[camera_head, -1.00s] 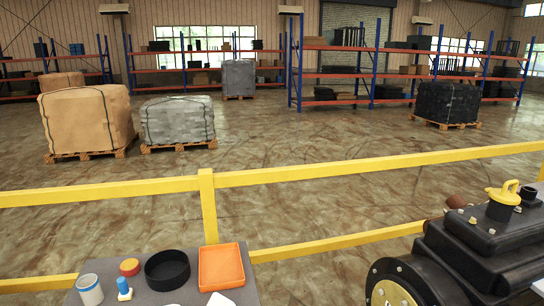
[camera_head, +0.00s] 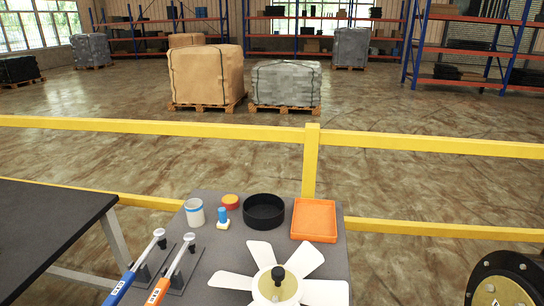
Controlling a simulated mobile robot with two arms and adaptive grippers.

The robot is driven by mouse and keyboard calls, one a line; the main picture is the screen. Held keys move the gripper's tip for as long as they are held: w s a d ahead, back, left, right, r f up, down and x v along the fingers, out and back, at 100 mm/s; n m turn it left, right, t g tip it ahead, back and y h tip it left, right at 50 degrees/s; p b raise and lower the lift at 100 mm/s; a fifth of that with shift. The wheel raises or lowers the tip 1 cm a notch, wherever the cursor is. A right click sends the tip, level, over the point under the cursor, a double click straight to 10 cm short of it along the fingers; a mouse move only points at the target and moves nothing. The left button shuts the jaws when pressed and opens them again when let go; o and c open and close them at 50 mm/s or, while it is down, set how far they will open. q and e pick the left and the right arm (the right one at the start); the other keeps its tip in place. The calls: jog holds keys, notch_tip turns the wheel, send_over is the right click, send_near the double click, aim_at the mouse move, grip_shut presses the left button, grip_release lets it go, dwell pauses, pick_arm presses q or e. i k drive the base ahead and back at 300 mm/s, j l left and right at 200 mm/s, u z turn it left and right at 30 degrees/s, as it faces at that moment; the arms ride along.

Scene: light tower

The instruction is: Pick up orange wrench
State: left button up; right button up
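The orange wrench (camera_head: 159,290) has an orange handle and a metal head, and stands tilted in a dark holder on the grey table at the lower left. A similar blue wrench (camera_head: 120,289) stands just left of it in its own holder. The lower ends of both handles reach close to the bottom edge of the picture. Neither of my grippers shows in the head view.
The grey table (camera_head: 232,250) also bears a white cup (camera_head: 194,212), a black round tray (camera_head: 264,212), an orange square tray (camera_head: 314,220) and a white fan (camera_head: 262,255). A black table (camera_head: 45,225) is at left. A yellow railing (camera_head: 220,131) runs behind.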

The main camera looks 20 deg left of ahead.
aim_at(160, 291)
jog(key=j+u, duration=0.15)
jog(key=u, duration=1.25)
jog(key=i+l, duration=0.05)
